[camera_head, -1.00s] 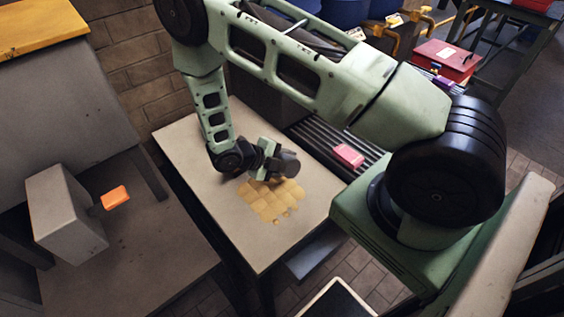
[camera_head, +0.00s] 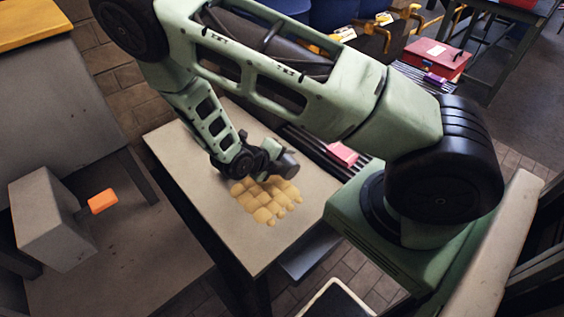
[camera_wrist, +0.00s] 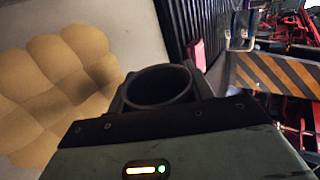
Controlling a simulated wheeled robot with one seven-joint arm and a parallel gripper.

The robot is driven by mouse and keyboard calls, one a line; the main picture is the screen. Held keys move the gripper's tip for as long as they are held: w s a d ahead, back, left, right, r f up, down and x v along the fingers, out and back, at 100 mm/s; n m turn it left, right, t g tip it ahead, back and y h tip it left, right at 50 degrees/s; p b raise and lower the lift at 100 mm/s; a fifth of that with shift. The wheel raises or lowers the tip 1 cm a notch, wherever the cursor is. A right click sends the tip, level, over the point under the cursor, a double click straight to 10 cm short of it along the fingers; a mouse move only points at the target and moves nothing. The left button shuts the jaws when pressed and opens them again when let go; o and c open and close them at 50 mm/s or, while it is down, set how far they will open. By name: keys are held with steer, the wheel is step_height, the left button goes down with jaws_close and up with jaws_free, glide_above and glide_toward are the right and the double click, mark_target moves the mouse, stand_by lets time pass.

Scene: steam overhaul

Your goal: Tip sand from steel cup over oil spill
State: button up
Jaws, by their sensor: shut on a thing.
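My gripper (camera_head: 272,158) is shut on the dark grey steel cup (camera_head: 286,165), low over the pale table (camera_head: 190,165). The cup is tilted in the body camera view. In the wrist view the cup's round mouth (camera_wrist: 160,84) faces the camera; its inside is dark, and I cannot tell whether sand is in it. A lumpy tan patch of sand (camera_head: 264,204) lies on the table just below and beside the cup. The sand also shows in the wrist view (camera_wrist: 45,85). No bare oil shows; anything under the sand is hidden.
A pink block (camera_head: 343,154) lies on the dark ribbed surface right of the table. A grey box (camera_head: 50,218) with an orange piece (camera_head: 102,201) stands on the left bench. A red toolbox (camera_head: 436,58) is at the back right. The table's near end is clear.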

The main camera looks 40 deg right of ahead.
steer(key=shift+s+m+t+b, duration=0.25)
steer(key=shift+m+t+b, duration=0.75)
steer(key=shift+b, duration=2.35)
steer(key=shift+r+m+t+h+b, duration=0.15)
steer(key=shift+r+m+t+b, duration=0.45)
steer(key=shift+b, duration=1)
steer(key=shift+r+m+t+h+b, duration=0.25)
steer(key=shift+t+b, duration=0.65)
steer(key=shift+b, duration=0.7)
steer(key=shift+r+p, duration=0.3)
steer(key=shift+p, duration=0.1)
steer(key=shift+r+p, duration=0.1)
steer(key=shift+p, duration=0.25)
steer(key=shift+r+m+t+p, duration=0.15)
steer(key=shift+m+t+p, duration=0.2)
steer(key=shift+p, duration=0.4)
steer(key=shift+r+m+t+h+p, duration=0.4)
steer(key=shift+r+m+t+p, duration=0.15)
steer(key=shift+t+p, duration=0.3)
steer(key=m+t, duration=0.1)
steer(key=r+m+t+h, duration=0.1)
steer(key=m, duration=0.1)
steer(key=shift+w+r+h+b, duration=0.15)
steer(key=shift+r+h+b, duration=0.15)
steer(key=shift+b, duration=0.1)
steer(key=shift+r+m+t+h+b, duration=0.3)
steer(key=shift+r+m+t+b, duration=0.1)
steer(key=shift+m+t, duration=0.3)
steer(key=shift+r, duration=0.2)
